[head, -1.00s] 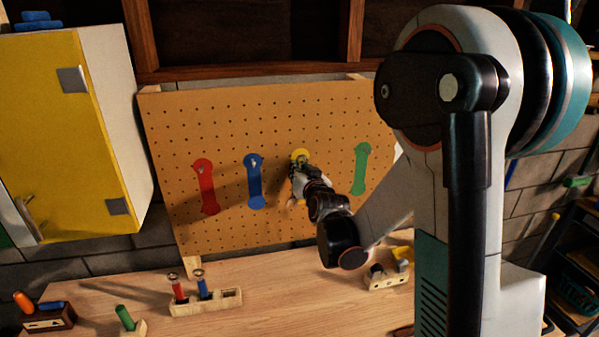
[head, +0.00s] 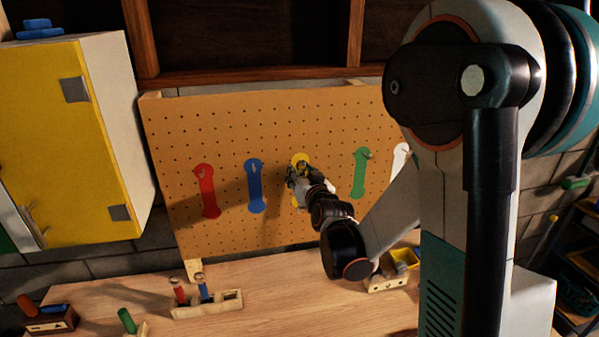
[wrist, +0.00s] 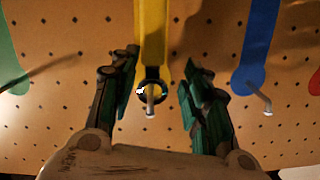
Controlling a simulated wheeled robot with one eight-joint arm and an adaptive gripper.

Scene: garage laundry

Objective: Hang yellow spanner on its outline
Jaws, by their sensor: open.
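The pegboard (head: 225,125) carries a yellow outline (head: 300,158), its round end showing above my gripper in the head view. In the wrist view, which shows the board upside down, a dark ring (wrist: 150,92) sits around a metal peg (wrist: 151,104). It seems to be the end of the yellow spanner (wrist: 152,35), whose yellow handle runs along the outline. Spanner and outline are hard to tell apart. My gripper (wrist: 158,85) is open, with one finger on each side of the ring and gaps between. In the head view my gripper (head: 297,178) hides the spanner.
Red (head: 207,190), blue (head: 254,187) and green (head: 360,173) outlines with pegs flank the yellow one. Below, a wooden rack (head: 207,305) holds red and blue tools on the workbench (head: 280,285). A yellow cabinet (head: 50,140) hangs at left.

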